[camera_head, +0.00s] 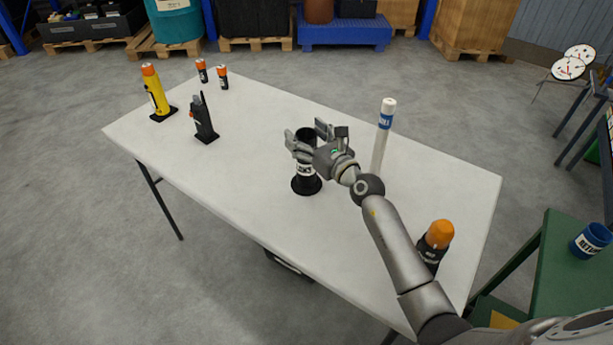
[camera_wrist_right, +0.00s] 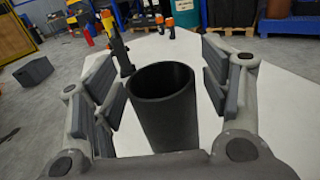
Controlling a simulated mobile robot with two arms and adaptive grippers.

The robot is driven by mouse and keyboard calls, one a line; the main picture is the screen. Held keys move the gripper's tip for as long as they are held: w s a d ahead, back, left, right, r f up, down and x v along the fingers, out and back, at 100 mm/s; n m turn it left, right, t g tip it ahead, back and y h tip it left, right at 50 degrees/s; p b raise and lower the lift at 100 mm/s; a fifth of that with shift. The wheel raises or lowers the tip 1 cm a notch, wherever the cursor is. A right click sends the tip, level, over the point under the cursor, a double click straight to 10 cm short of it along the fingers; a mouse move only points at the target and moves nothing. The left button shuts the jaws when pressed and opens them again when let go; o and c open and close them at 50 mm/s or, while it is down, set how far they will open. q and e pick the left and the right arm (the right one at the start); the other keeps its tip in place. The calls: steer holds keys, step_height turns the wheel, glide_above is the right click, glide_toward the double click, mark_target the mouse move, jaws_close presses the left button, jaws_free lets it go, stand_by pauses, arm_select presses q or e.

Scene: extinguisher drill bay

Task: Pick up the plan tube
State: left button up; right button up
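A slim white tube with a blue label band (camera_head: 383,135) stands upright on the white table, right of my right gripper; I take it for the plan tube. My right wrist joint hides its lower end. A black open-topped cylinder with a white label (camera_head: 306,183) stands on a round base. My right gripper (camera_head: 305,133) is open at the cylinder's upper part. In the right wrist view the hollow black cylinder (camera_wrist_right: 165,115) shows between the spread fingers, with gaps on both sides. The white tube is not seen there. My left gripper is not in view.
On the table (camera_head: 240,150) are a yellow torch (camera_head: 155,92), a black radio (camera_head: 204,122), two small orange-topped items (camera_head: 222,78) and an orange-capped black item (camera_head: 436,245) near my right forearm. A green table (camera_head: 575,275) holds a blue cup (camera_head: 590,241). The table's left middle is clear.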

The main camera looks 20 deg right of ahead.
jaws_close()
steer(key=shift+r, duration=0.1)
stand_by(0.3)
